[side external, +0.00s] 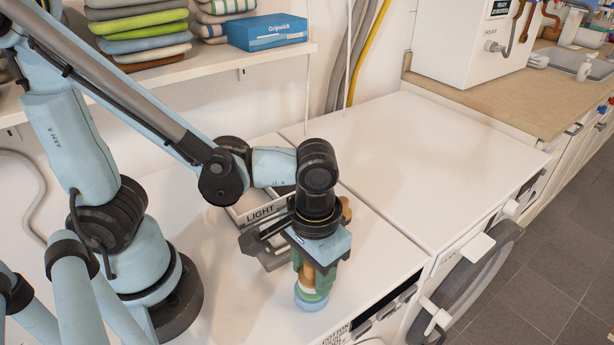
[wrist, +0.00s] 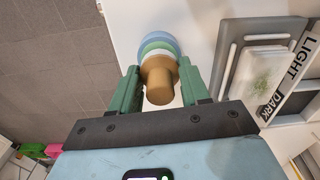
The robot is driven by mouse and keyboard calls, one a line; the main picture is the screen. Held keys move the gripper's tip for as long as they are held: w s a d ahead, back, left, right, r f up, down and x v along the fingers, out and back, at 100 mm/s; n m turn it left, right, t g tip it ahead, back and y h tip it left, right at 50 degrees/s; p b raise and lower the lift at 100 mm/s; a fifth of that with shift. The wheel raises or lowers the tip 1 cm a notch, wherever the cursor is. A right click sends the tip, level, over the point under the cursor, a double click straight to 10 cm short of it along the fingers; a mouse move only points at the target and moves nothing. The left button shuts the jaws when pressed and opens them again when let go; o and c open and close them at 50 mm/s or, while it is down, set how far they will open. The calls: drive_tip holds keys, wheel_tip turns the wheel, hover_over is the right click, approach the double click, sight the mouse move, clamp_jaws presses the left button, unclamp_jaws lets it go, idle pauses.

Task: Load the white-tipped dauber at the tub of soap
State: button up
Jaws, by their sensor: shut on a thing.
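My gripper (side external: 314,266) points down over the white worktop, its green fingers shut on a tan wooden-handled piece. In the wrist view this wooden handle (wrist: 160,82) sits between the fingers of my gripper (wrist: 159,72). Below the handle show white and green bands and a pale blue round (wrist: 160,39). In the side view the blue round (side external: 311,302) is lowest, close to the worktop. I cannot tell whether it belongs to the held piece or is a separate tub under it. No white tip shows clearly.
A tray marked LIGHT (side external: 236,213) stands behind my gripper; DARK also shows on it in the wrist view. A grey holder (wrist: 231,50) with a pale block (wrist: 262,72) lies beside it. A shelf with folded cloths and a blue box (side external: 267,32) is above. The worktop at right is clear.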

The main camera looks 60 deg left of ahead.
drive_tip(key=shift+f, duration=0.55)
idle(1.4)
drive_tip(key=shift+r, duration=3.5)
